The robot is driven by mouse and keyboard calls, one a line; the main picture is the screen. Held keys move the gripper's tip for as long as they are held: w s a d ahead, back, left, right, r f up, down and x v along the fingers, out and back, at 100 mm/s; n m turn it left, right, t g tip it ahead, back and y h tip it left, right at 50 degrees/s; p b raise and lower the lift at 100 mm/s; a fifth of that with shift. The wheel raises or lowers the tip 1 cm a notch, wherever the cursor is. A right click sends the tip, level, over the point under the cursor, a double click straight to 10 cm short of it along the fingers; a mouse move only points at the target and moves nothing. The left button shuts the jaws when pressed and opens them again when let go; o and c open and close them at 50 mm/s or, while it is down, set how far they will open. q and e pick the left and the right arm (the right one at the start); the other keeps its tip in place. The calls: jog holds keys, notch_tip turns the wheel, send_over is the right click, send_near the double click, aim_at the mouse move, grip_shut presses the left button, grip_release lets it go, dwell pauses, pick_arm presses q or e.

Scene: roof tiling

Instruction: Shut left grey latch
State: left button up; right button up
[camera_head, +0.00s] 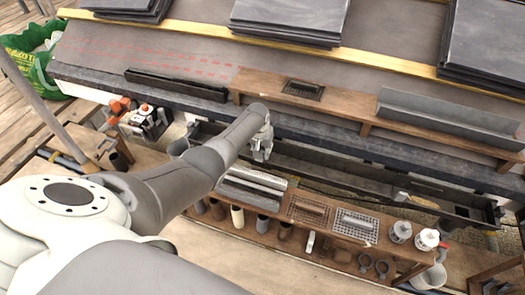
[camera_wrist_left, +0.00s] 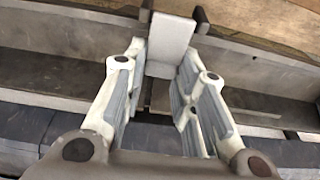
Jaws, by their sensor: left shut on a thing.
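The left grey latch (camera_wrist_left: 171,38) shows in the left wrist view as a pale grey flat plate standing up at the gutter's edge. My left gripper (camera_wrist_left: 165,65) has its two fingertips on either side of the plate's lower part, shut on it. In the head view my left gripper (camera_head: 262,148) is at the long dark gutter (camera_head: 330,170), toward its left part; the latch cannot be told from the fingers there. My right gripper is not in view.
A wooden rack (camera_head: 340,232) with pipes, grates and fittings stands in front of the gutter. Behind it a wooden shelf (camera_head: 345,105) holds a grey channel (camera_head: 445,120). An orange and white tool (camera_head: 145,118) lies at left. Slate stacks (camera_head: 290,20) lie on the roof.

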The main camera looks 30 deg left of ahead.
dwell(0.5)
pick_arm(q)
jog(key=o, duration=1)
jog(key=shift+o, duration=0.2)
jog(key=v, duration=1.1)
jog(key=shift+r, duration=0.45)
